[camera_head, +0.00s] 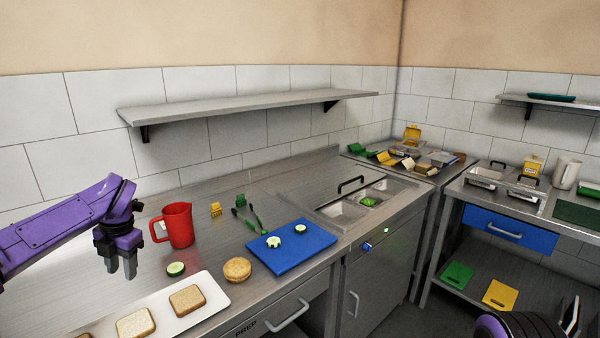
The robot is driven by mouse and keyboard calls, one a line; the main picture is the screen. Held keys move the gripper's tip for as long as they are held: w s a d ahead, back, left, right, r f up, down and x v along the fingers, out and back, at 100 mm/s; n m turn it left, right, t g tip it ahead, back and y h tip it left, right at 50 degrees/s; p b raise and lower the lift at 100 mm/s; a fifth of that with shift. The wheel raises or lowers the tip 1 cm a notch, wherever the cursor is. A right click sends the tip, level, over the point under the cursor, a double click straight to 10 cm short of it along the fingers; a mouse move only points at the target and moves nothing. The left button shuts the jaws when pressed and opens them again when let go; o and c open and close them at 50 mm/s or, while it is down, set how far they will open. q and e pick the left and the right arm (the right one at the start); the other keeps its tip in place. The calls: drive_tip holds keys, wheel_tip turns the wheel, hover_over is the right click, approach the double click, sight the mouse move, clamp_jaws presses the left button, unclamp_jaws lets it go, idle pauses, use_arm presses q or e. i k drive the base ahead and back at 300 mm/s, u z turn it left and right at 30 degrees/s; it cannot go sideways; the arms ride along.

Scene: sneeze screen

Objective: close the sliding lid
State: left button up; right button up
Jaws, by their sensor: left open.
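The sliding lid, with a black bar handle (351,184), is on the recessed cold well in the metal counter, right of centre. The front part of the well (346,212) is uncovered, and green food (371,201) shows in one bin. The lid's thin panel is hard to make out against the steel. My left gripper (122,268) is open and empty, pointing down at the left over the counter, well apart from the lid and its handle.
A red jug (177,225), a blue board (291,248) with cucumber pieces, green tongs (250,219), a bun (237,270) and a white tray (205,300) of bread lie between my left gripper and the well. A wall shelf (240,105) hangs above the counter.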

sight(317, 194)
drive_tip(key=z, duration=0.25)
drive_tip(key=i, duration=1.55)
drive_tip(key=z, duration=0.85)
drive_tip(key=i, duration=0.65)
drive_tip(key=z, duration=0.25)
